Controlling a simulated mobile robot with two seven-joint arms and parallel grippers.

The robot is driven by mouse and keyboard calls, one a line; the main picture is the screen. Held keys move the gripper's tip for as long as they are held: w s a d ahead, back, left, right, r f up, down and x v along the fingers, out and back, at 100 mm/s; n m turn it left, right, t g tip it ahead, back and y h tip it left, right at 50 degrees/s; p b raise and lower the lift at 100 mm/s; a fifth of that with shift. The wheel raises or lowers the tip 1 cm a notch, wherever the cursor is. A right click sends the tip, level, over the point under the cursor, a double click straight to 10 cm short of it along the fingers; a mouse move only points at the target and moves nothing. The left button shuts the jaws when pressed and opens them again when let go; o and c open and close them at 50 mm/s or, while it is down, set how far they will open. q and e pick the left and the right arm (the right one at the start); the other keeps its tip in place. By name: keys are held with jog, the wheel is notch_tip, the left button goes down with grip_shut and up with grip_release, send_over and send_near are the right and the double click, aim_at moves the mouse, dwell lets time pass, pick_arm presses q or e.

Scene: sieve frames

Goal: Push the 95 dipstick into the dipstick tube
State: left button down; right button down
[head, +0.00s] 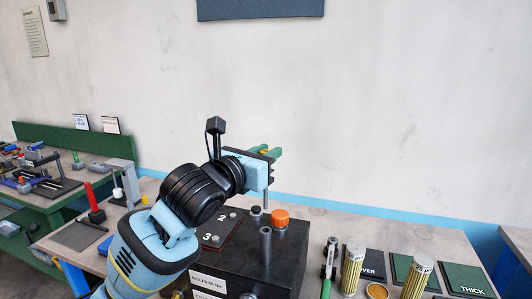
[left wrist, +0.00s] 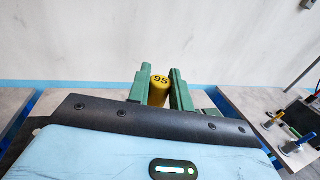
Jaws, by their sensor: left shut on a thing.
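The 95 dipstick has a yellow round head marked 95 (left wrist: 160,88), seen between the green fingers in the left wrist view. My left gripper (head: 267,152) is shut on it above the black box. A thin grey shaft (head: 266,198) hangs down below the gripper in the head view. A grey upright tube (head: 266,246) stands at the front of the box, and a shorter dark post (head: 256,215) with a grey top stands behind it. Which one is the dipstick tube, and whether the shaft's lower end is inside one, I cannot tell. My right gripper is not in view.
The black box (head: 250,262) carries an orange cap (head: 281,217) beside the shaft and a numbered plate (head: 218,232). Two ribbed yellow cylinders (head: 352,270) (head: 417,276) stand to the right, near dark labelled mats (head: 468,280). A green bench (head: 60,205) with tools is at left.

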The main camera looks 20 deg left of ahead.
pick_arm(q)
send_over(265, 209)
jog(key=shift+w+f+b, duration=0.15)
jog(key=shift+f, duration=1.1)
jog(key=shift+w+f+b, duration=0.1)
jog(key=shift+f+b, duration=0.05)
jog(key=shift+f, duration=1.05)
jog(key=shift+f, duration=2.25)
jog(key=shift+f, duration=0.35)
jog(key=shift+f, duration=2.8)
jog(key=c, duration=1.2)
grip_release()
